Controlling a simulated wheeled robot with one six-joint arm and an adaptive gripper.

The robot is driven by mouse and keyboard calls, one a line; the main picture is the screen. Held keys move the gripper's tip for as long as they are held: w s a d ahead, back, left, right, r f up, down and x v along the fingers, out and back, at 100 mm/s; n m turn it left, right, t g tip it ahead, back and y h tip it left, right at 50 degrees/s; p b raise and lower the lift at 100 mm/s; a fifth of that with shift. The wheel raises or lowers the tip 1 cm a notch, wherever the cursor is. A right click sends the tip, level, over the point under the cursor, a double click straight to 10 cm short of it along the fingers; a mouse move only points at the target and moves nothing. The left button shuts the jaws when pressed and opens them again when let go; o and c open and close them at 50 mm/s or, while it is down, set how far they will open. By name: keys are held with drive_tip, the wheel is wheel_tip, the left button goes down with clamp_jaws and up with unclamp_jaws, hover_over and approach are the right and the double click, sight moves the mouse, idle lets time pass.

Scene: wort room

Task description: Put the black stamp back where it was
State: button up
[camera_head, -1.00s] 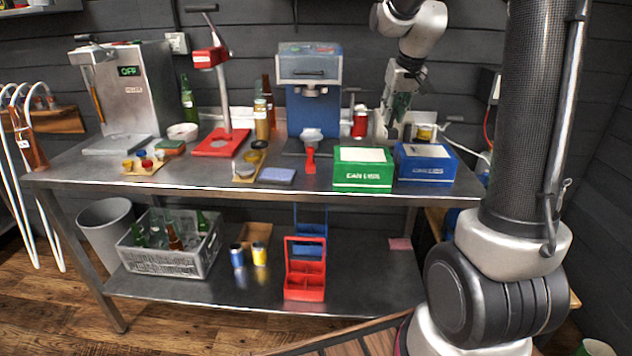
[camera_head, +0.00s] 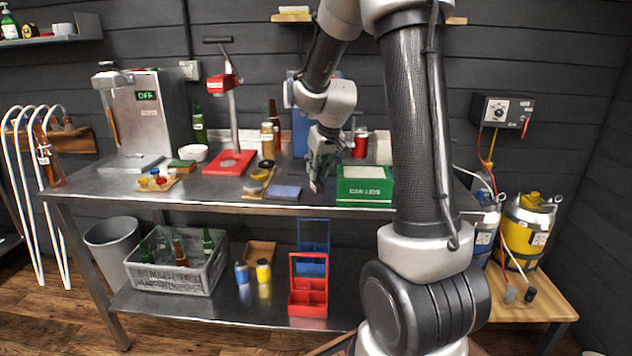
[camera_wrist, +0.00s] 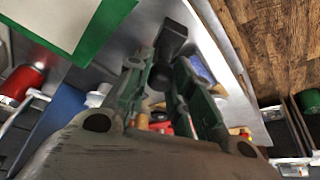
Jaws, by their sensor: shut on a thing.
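My gripper (camera_head: 318,165) is over the steel bench, in front of the blue machine and left of the green box. In the wrist view my gripper (camera_wrist: 165,85) has its two green fingers either side of the black stamp (camera_wrist: 170,38), shut on it. The stamp's dark block end points away from the palm, over bare bench. In the head view the stamp is too small and too covered to make out clearly. A flat blue-grey pad (camera_head: 286,192) lies on the bench just left of my gripper. It shows partly behind a finger in the wrist view.
The green box (camera_head: 364,187) stands close right of my gripper. A wooden tray (camera_head: 254,187) with round lids lies left of the pad. A red press (camera_head: 230,160) stands farther left. My arm hides the bench's right end. A crate (camera_head: 178,272) sits on the lower shelf.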

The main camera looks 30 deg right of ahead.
sight(319, 177)
drive_tip(key=shift+d+f, duration=0.1)
drive_tip(key=shift+f, duration=1.6)
drive_tip(key=shift+f, duration=0.15)
drive_tip(key=o, duration=0.8)
drive_tip(key=v, duration=1.2)
drive_tip(key=shift+n+g, duration=0.3)
drive_tip(key=s+a+r, duration=0.1)
drive_tip(key=s+a, duration=0.1)
drive_tip(key=s, duration=0.6)
drive_tip(key=s+a+r, duration=0.1)
drive_tip(key=s+a, duration=0.1)
drive_tip(key=s, duration=0.7)
drive_tip(key=s+a+r, duration=0.1)
drive_tip(key=s+a, duration=0.2)
drive_tip(key=s, duration=0.6)
drive_tip(key=shift+r, duration=0.35)
